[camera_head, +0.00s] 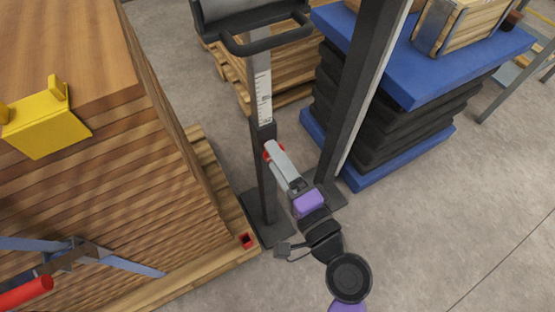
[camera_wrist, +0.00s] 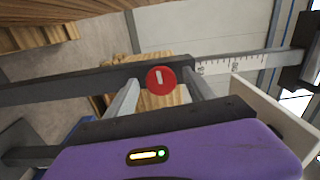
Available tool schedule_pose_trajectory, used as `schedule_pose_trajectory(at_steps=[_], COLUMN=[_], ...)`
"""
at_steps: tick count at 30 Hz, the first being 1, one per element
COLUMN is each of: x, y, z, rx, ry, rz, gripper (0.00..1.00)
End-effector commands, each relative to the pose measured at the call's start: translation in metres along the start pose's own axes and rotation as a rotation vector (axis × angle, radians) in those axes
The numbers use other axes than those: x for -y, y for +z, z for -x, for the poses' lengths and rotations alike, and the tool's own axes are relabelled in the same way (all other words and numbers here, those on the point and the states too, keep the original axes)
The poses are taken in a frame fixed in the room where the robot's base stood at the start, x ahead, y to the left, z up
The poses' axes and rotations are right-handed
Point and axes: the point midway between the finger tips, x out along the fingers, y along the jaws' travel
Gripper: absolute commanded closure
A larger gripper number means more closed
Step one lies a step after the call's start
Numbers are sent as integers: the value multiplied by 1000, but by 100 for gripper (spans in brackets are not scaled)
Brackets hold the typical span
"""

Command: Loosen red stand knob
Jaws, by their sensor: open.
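The red stand knob (camera_wrist: 161,80) is a round red disc with a pale upright bar on its face, on the dark column of the stand. In the head view a little of the red knob (camera_head: 267,152) shows beside my gripper's tip. My gripper (camera_head: 274,150) is at the knob's height on the column, and its arm covers most of the knob there. In the wrist view my gripper (camera_wrist: 162,90) is open, with one finger on each side of the knob. There are gaps between knob and fingers. The stand's column carries a white measuring scale (camera_head: 263,97) above the knob.
A grey post (camera_head: 358,95) stands close to the right of my gripper. Open floor (camera_head: 430,230) lies at lower right.

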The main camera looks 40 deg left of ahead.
Motion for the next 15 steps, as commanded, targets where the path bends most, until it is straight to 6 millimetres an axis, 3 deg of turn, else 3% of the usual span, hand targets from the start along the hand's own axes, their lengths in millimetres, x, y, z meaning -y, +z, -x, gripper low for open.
schedule_pose_trajectory(at_steps=[15], x=[0], y=[0], z=[70], rx=[-2], ry=[2], rz=[-1], gripper=[37])
